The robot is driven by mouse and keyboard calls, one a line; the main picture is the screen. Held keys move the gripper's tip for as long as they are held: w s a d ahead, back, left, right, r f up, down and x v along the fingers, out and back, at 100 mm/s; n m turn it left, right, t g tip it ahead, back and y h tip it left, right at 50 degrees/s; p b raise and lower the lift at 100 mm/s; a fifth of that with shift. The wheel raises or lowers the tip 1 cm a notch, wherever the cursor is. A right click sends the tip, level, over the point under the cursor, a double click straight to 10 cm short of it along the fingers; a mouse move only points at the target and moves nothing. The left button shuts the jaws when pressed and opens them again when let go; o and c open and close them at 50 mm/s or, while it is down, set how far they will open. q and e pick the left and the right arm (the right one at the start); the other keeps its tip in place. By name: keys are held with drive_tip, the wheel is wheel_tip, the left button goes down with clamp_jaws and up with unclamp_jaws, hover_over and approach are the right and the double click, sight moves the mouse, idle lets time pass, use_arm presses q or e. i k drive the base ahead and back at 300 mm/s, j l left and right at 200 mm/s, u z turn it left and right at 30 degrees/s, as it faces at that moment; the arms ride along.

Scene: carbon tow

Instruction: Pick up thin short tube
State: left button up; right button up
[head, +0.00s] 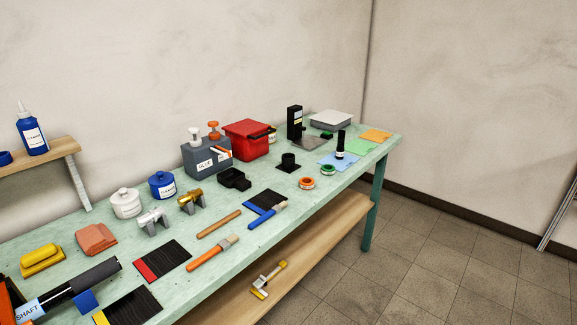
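A thin black tube (341,143) stands upright with a pale band near its foot, on or just by a light-blue sheet at the far right part of the table. A short, wide black cylinder (288,160) stands on a dark square plate to its left. A long dark tube (72,289) with a label reading SHAFT lies at the near left. I cannot tell for sure which is the thin short tube; the upright black one fits best. Neither of my grippers shows in the head view.
The green table (330,196) is crowded: a red box (246,139), a grey glue holder (207,157), a black device (295,122), brushes, tape rolls and dark sheets. A wooden lower shelf (300,250) holds a clamp (268,279). The tiled floor (440,250) at right is clear.

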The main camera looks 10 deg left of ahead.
sight(340, 148)
drive_tip(key=i+l+u, duration=0.25)
drive_tip(key=i, duration=0.2)
drive_tip(key=i+l+u, duration=0.2)
drive_tip(key=i, duration=0.25)
